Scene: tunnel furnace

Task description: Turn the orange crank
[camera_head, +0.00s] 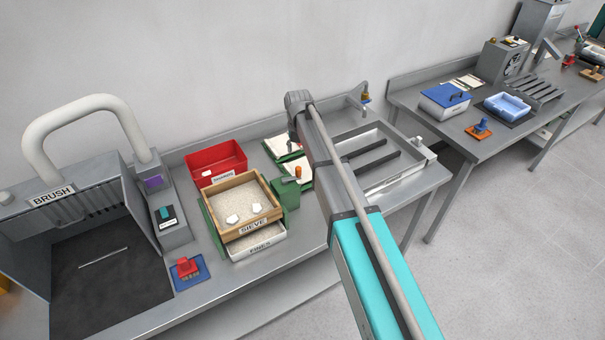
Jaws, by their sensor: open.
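The orange crank knob (298,171) stands upright at the green housing (286,194) on the right side of the sieve unit. The wooden sieve box (215,188), labelled SIEVE, holds pale grit and two white lumps. A white drawer (272,244) labelled FINES sits below it. My arm crosses the picture just right of the crank, up to a grey joint above and behind it. My gripper does not show; the arm seems to hide it. The part of the bench beneath the arm is also hidden.
A red bin (216,157) stands behind the sieve. A hooded BRUSH station (52,196) is at the left, with a red button (186,266) on a blue plate nearby. A framed tray (415,176) is right of my arm. A second bench (425,127) stands farther right.

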